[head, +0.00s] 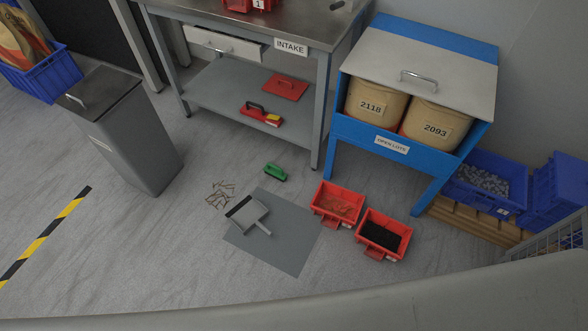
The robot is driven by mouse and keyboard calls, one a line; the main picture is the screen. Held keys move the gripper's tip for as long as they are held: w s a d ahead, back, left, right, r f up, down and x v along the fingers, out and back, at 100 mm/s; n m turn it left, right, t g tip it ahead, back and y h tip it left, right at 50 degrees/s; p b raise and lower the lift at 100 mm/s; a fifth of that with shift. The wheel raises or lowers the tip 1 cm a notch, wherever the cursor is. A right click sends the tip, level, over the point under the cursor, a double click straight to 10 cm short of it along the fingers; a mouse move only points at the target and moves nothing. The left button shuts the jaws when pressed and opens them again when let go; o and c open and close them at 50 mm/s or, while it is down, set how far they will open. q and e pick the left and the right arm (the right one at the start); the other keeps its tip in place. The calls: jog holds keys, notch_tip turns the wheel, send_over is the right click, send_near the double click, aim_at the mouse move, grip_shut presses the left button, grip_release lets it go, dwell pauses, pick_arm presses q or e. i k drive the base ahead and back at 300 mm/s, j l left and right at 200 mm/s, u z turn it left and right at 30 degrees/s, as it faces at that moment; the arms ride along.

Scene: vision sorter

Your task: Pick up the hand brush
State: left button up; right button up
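A small green object with a raised handle, which looks like the hand brush (276,173), lies on the floor in the head view. It is just in front of the workbench's lower shelf and above the grey mat. A grey dustpan (247,213) with a dark front edge lies on the mat, below and left of the brush. Scattered brown bits (220,194) lie on the floor left of the dustpan. Neither of my grippers shows in this view.
A grey mat (292,254) lies on the floor with two red bins (316,205) (361,250) to its right. A grey waste bin (130,145) stands at left. The INTAKE workbench (250,80) and blue-legged OPEN LOTS stand (333,170) are behind.

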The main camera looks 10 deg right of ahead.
aim_at(274, 171)
jog(key=i+j+z, duration=0.3)
jog(key=i+j, duration=0.15)
jog(key=j, duration=0.2)
jog(key=i+j+z, duration=0.15)
jog(key=j, duration=0.25)
jog(key=i+j+z, duration=0.15)
jog(key=j, duration=0.2)
jog(key=i, duration=0.05)
